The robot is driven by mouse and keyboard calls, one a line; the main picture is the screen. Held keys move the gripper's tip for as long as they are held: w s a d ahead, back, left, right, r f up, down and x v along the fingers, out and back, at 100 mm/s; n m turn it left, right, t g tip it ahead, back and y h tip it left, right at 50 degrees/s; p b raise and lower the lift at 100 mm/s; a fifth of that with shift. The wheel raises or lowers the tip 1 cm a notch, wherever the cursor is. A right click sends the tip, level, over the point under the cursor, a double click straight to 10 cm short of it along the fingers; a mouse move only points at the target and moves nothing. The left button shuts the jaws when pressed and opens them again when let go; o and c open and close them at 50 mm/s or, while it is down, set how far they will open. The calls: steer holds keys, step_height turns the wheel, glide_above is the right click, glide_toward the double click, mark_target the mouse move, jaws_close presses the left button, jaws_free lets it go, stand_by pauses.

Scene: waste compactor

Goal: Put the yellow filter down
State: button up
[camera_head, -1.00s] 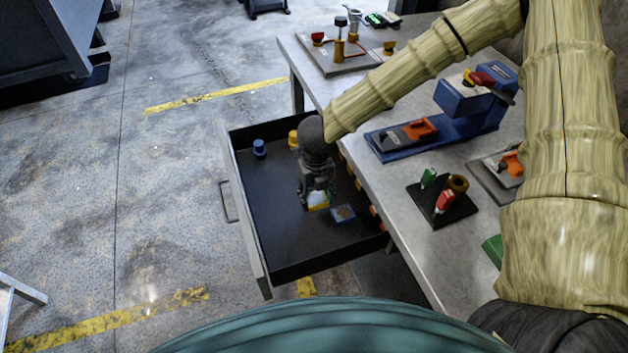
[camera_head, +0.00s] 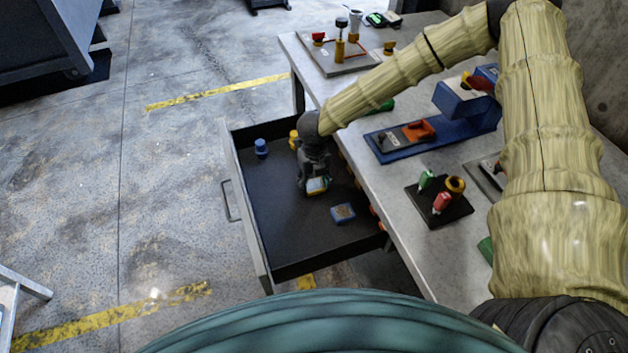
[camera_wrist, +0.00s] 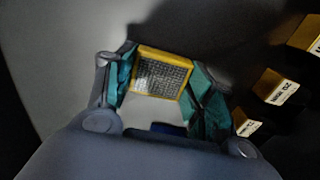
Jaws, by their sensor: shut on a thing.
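The yellow filter (camera_wrist: 162,74) is a small square piece with a yellow frame and a grey mesh face. My gripper (camera_wrist: 160,85) is shut on it, with a teal-padded finger on each side in the wrist view. In the head view my gripper (camera_head: 316,184) is inside the open drawer (camera_head: 285,240), and a bit of the yellow filter (camera_head: 318,186) shows at its tip. I cannot tell whether the filter touches the drawer floor.
A blue-framed filter (camera_head: 343,213) lies in the drawer just right of my gripper. A blue knob piece (camera_head: 261,147) and a yellow one (camera_head: 294,139) stand toward the drawer's back. The drawer's front-left floor is clear. The workbench (camera_head: 385,190) borders it on the right.

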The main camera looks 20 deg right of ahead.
mark_target(314, 184)
steer(key=shift+f, duration=0.1)
steer(key=o, duration=1.1)
steer(key=shift+c, duration=0.2)
step_height(314, 184, up, 12)
steer(key=b, duration=0.1)
